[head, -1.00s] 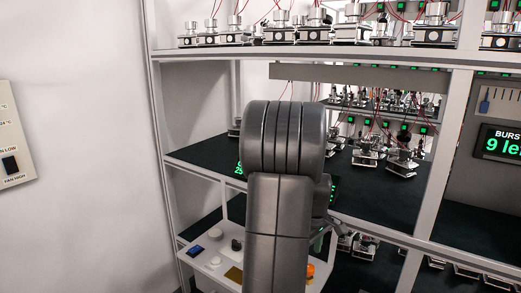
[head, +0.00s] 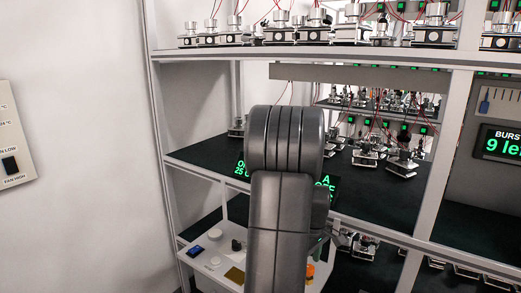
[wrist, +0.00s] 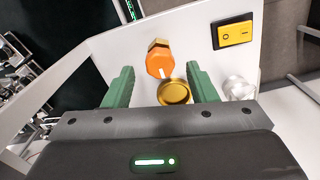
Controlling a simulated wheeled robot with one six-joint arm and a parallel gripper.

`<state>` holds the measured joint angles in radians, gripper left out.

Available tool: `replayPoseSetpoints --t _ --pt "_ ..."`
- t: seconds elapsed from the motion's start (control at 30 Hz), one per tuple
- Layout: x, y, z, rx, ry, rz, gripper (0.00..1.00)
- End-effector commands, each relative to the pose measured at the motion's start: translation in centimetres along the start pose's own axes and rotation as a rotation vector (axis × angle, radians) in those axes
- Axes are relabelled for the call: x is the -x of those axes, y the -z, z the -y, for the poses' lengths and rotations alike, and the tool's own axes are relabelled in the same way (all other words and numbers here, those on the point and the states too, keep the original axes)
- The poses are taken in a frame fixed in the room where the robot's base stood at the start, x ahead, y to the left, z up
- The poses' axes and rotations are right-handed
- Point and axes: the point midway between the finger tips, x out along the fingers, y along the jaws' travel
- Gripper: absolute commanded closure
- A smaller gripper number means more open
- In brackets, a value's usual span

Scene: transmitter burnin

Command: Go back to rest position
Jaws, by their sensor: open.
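In the head view my arm covers most of the gripper and part of the white tray (head: 207,271).
A rack of shelves (head: 300,51) holds several transmitter units (head: 366,153) with red wires. A display (head: 498,142) is at the right. A wall panel (head: 12,150) with a fan switch is at the left. A dark screen with green text (head: 240,170) is partly behind my arm.

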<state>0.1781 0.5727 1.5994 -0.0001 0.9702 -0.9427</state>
Motion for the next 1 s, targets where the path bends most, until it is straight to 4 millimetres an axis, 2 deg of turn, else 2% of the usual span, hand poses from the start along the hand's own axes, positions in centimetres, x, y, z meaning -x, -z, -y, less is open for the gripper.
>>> replayPoseSetpoints --t 0.1,1.0 --pt "-2.5 -0.1 0.1 0.000 0.004 0.003 0.48" --pt "-1.9 0.0 -0.1 -0.758 0.000 -0.001 0.48"
